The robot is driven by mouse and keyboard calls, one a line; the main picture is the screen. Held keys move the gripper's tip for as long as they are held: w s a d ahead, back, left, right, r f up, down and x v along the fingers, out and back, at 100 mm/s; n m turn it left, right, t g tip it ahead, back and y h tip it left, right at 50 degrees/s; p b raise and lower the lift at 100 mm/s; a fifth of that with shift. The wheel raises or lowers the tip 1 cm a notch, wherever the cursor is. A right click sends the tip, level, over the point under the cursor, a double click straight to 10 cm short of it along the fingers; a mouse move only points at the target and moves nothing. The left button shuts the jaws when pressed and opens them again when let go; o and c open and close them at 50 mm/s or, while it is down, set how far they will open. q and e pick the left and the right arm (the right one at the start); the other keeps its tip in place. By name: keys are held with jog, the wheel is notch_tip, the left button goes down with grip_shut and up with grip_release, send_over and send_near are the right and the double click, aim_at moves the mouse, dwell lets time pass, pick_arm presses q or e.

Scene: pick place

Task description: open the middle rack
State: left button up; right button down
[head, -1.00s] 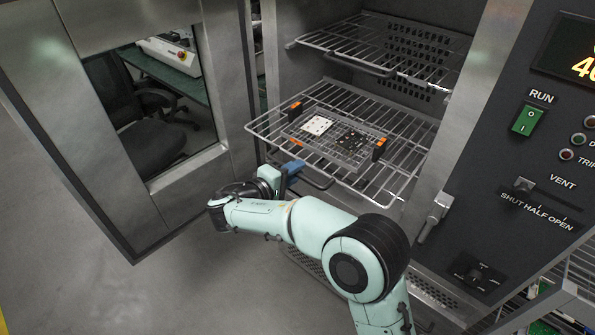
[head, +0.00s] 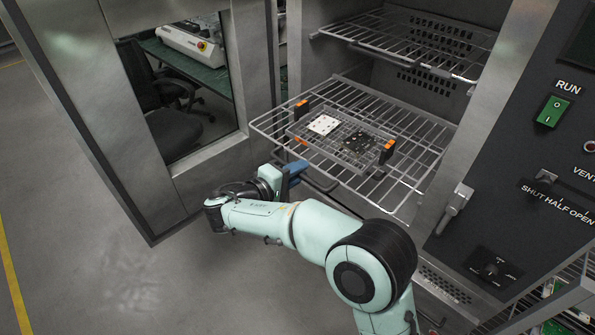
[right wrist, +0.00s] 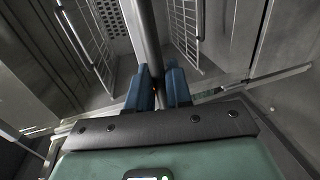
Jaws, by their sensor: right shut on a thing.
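The middle rack (head: 268,124) is a wire shelf that stands well out of the open oven chamber, beyond the cabinet's front. It carries a wire tray (head: 345,158) with orange end grips and a white and a black board. My right gripper (head: 297,168), with blue fingers, is at the rack's front edge, left of its middle. In the right wrist view the blue fingers (right wrist: 163,88) close around a grey metal bar (right wrist: 149,45), which appears to be part of this rack. The exact contact is hidden in the head view. My left gripper is out of view.
An upper wire rack (head: 355,38) sits inside the chamber. The open door (head: 150,190) with its window stands at left. The control panel (head: 520,150) with a green switch is at right. Floor (head: 150,285) in front of the door is clear.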

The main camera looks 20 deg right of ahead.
jog(key=c, duration=1.2)
grip_release()
jog(key=shift+c, duration=0.2)
jog(key=v, duration=1.3)
jog(key=shift+a, duration=0.2)
jog(key=shift+s, duration=0.15)
